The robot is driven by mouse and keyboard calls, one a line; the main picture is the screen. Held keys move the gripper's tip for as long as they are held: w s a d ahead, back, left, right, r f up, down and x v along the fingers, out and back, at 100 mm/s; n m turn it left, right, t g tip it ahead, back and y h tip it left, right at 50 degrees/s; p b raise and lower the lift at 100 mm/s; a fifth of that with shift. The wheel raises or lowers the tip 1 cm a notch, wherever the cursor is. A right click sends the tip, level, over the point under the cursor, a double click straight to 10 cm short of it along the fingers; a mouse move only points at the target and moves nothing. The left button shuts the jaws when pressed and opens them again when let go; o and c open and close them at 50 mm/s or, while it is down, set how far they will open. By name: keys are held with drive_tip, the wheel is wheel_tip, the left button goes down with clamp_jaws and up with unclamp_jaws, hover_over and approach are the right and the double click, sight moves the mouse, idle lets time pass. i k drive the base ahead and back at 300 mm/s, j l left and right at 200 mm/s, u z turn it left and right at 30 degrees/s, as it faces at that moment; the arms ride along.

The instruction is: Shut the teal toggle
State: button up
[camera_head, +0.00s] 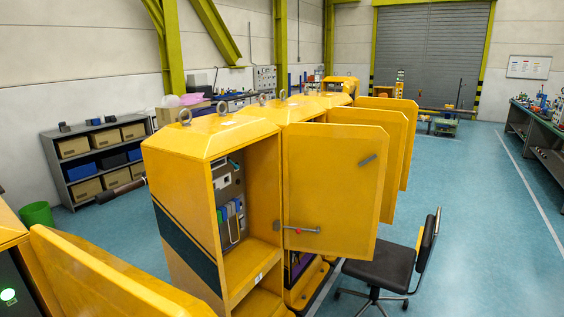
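I cannot make out a teal toggle for certain. The nearest yellow cabinet (188,160) stands in the middle with its door (335,180) swung open to the right. Inside is a panel (226,185) with small devices, among them a small dark teal part (234,164) near the top and blue and green blocks (231,217) lower down. They are too small to tell their state. My gripper is not in view.
More yellow cabinets with open doors (398,125) line up behind. Another open door (105,283) is at lower left. Blue floor (480,230) is clear at right.

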sight(235, 167)
drive_tip(key=i+l+z, duration=0.1)
drive_tip(key=i, duration=0.45)
drive_tip(key=i+l+z, duration=0.1)
drive_tip(key=i, duration=0.45)
drive_tip(key=i+j, duration=0.55)
drive_tip(key=j, duration=0.25)
drive_tip(key=i+z, duration=0.05)
